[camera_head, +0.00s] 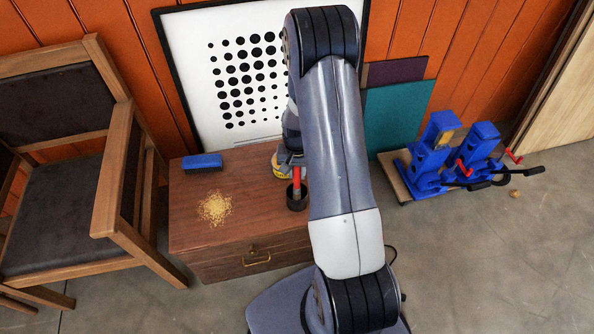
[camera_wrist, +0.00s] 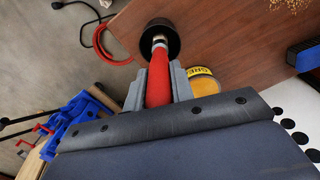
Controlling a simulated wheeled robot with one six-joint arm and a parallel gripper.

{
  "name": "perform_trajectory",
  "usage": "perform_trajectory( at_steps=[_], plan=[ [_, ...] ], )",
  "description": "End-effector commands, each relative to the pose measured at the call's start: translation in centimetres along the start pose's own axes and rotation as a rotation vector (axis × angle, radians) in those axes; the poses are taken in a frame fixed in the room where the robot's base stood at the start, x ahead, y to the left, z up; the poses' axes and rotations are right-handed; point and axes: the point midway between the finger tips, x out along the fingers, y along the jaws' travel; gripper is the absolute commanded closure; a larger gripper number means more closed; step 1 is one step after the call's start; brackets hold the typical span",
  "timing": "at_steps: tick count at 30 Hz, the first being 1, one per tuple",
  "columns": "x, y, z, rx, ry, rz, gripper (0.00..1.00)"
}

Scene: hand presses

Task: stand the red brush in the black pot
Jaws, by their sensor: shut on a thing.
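The red brush (camera_head: 297,174) is held upright by my gripper (camera_head: 292,157), which is mostly hidden behind my arm in the head view. In the wrist view the two grey fingers of my gripper (camera_wrist: 158,84) are shut on the red handle of the brush (camera_wrist: 158,72). The silver collar of the brush points down at the black pot (camera_wrist: 172,36). The black pot (camera_head: 297,203) stands on the wooden chest near its right side. The brush's lower end lies within the pot's outline; I cannot tell how deep it is.
A yellow tin (camera_head: 278,172) stands close beside the pot on the chest (camera_head: 195,240). A blue block (camera_head: 202,161) and a heap of yellow grains (camera_head: 215,208) lie to the left. Blue hand presses (camera_head: 430,165) stand on the right, and a chair (camera_head: 110,190) on the left.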

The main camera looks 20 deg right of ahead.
Motion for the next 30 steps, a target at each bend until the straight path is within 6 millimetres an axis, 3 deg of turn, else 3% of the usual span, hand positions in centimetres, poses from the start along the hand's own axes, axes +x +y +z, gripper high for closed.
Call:
perform_trajectory(
  at_steps=[2,3,12,22,30],
  plan=[
    [0.0,0.0,0.0,0.000,0.000,0.000,1.00],
    [0.0,0.0,0.0,0.000,0.000,0.000,0.76],
    [0.0,0.0,0.0,0.000,0.000,0.000,0.52],
    [-0.6,0.0,0.0,0.000,0.000,0.000,0.52],
    [-5.0,0.0,-0.1,0.000,0.005,-0.001,0.52]
  ],
)
